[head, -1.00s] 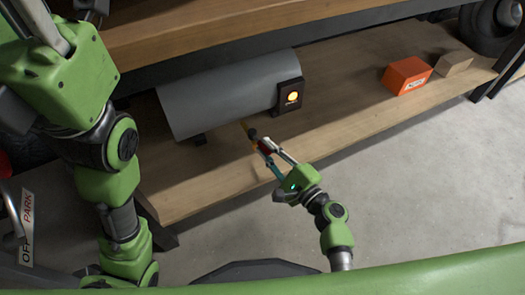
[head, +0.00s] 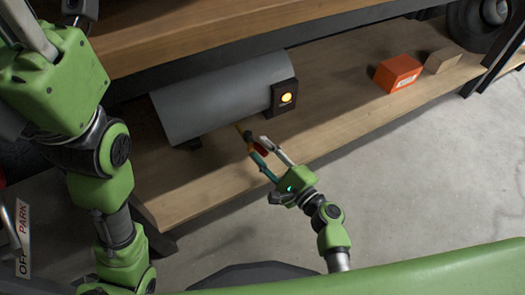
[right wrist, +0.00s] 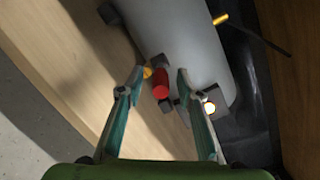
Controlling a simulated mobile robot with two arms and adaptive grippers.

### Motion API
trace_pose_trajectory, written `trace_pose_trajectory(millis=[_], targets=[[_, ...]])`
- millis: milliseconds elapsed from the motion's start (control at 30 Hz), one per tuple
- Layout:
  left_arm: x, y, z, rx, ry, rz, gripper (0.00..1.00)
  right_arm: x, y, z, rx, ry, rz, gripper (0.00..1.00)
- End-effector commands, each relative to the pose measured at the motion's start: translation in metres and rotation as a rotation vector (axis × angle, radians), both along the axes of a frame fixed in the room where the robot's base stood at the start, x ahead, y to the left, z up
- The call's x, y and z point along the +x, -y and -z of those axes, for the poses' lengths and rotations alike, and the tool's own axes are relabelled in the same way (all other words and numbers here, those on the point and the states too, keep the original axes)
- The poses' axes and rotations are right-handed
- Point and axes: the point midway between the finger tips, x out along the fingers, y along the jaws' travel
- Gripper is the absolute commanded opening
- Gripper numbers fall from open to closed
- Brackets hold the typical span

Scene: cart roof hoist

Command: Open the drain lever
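The drain lever shows as a red grip (right wrist: 160,84) beside a yellow fitting (right wrist: 147,72) under the grey tank (head: 222,97) in the right wrist view. In the head view, the red grip (head: 262,149) is small and partly covered by my fingers. My right gripper (head: 258,138) is open at the tank's front lower edge. In the right wrist view my right gripper (right wrist: 159,78) has one finger on each side of the red grip, with gaps visible. Whether either finger touches it is not clear. My left arm rises at the left; its gripper is out of view.
The tank lies on a low wooden shelf (head: 330,140) under an upper shelf (head: 180,35). A black box with a lit amber lamp (head: 286,98) is at its right end. An orange box (head: 397,73) and a brown block (head: 443,61) stand farther right. The floor in front is clear.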

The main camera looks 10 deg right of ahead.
Motion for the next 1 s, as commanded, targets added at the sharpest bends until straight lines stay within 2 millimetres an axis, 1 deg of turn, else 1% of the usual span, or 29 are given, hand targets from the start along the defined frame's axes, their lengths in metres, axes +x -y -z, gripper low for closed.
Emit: trace_pose_trajectory(millis=[167, 400, 600, 800, 1000], targets=[[-0.002, 0.0, -0.001, 0.0, 0.004, 0.0, 0.4, -0.018, 0.011, 0.002, -0.001, -0.003, 0.001, 0.33], [-0.003, 0.0, -0.001, 0.0, 0.007, 0.001, 0.4, -0.063, 0.037, 0.002, -0.002, -0.005, 0.0, 0.33], [-0.003, 0.0, -0.001, 0.0, 0.008, 0.001, 0.4, -0.091, 0.055, 0.001, -0.001, -0.004, 0.0, 0.33], [-0.003, 0.0, -0.001, 0.0, 0.009, 0.001, 0.4, -0.102, 0.061, 0.001, -0.001, -0.001, -0.001, 0.33], [-0.003, 0.0, -0.001, 0.0, 0.009, 0.001, 0.4, -0.102, 0.062, 0.001, 0.0, -0.001, -0.001, 0.33]])
